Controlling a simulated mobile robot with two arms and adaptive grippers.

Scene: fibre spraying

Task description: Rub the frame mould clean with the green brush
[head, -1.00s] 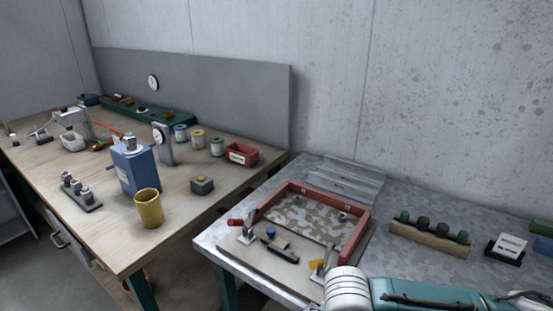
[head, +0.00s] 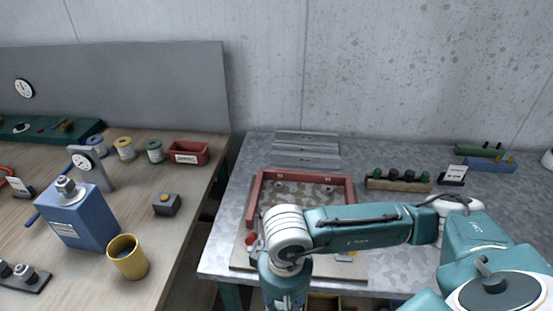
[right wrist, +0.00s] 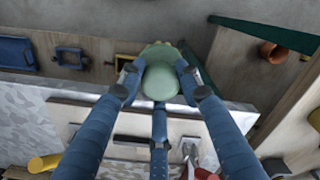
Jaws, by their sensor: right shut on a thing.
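The frame mould (head: 258,195) is a red rectangular frame around a mottled bed on a board on the metal bench in the head view. My right arm crosses in front of its near part, hiding that side. My right gripper (right wrist: 160,76) has blue fingers shut on a rounded pale green thing, likely the green brush (right wrist: 160,82). Its bristles cannot be made out. In the head view the right gripper hangs at the lower edge, before the bench front, and its fingertips are cut off. My left gripper is not in view.
A red clamp handle (head: 251,239) stands at the board's left. Metal strips (head: 306,150) lie behind the mould, and a wooden block with dark knobs (head: 398,183) is to its right. The wooden table (head: 190,215) at left holds a yellow cup (head: 127,258) and a blue container (head: 85,220).

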